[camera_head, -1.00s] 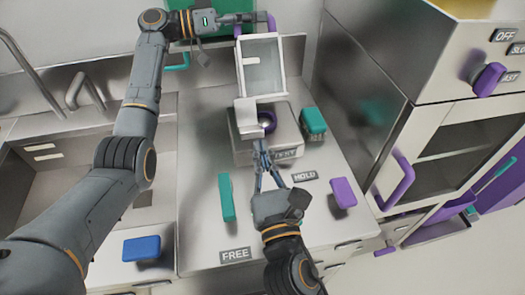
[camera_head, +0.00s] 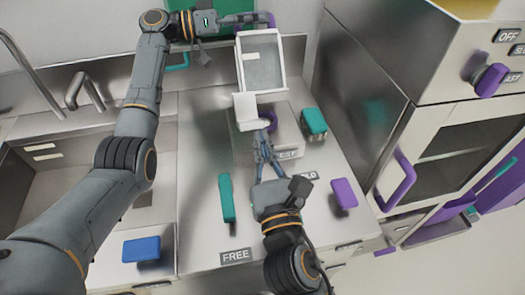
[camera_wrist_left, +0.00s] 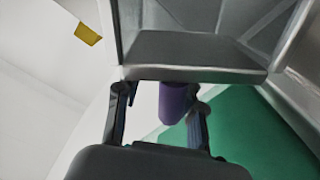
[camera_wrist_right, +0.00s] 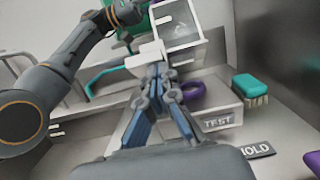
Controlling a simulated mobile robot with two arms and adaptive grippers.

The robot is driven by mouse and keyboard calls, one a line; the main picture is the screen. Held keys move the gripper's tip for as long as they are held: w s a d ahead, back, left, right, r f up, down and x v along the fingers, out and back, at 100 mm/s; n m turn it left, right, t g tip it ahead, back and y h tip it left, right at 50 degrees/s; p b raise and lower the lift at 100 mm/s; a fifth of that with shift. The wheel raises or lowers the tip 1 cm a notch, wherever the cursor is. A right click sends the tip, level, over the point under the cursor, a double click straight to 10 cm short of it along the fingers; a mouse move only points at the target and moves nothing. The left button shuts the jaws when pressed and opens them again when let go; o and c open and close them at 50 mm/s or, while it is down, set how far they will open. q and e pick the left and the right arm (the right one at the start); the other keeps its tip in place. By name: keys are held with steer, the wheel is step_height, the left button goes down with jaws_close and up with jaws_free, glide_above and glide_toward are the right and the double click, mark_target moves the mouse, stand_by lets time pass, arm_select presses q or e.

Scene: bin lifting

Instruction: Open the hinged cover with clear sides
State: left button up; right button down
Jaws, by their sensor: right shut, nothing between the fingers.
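The cover (camera_head: 262,61) has a white frame and clear sides and stands raised above the steel TEST unit (camera_head: 246,148). It also shows in the right wrist view (camera_wrist_right: 182,28). A purple handle (camera_wrist_left: 173,103) is at its edge. My left gripper (camera_wrist_left: 157,112) is open, with its fingers on either side of the handle; contact is unclear. In the head view my left gripper (camera_head: 268,20) is at the cover's upper end. My right gripper (camera_head: 262,136) is shut and empty, its tips at or near the cover's white lower lip (camera_head: 246,108); contact is unclear.
A purple ring (camera_wrist_right: 194,95) sits on the unit. A teal brush (camera_head: 314,122) stands right of it. A steel cabinet (camera_head: 420,120) is at right, a sink at left.

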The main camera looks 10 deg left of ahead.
arm_select(q)
steer(key=shift+s+r, duration=0.15)
steer(key=shift+r, duration=0.05)
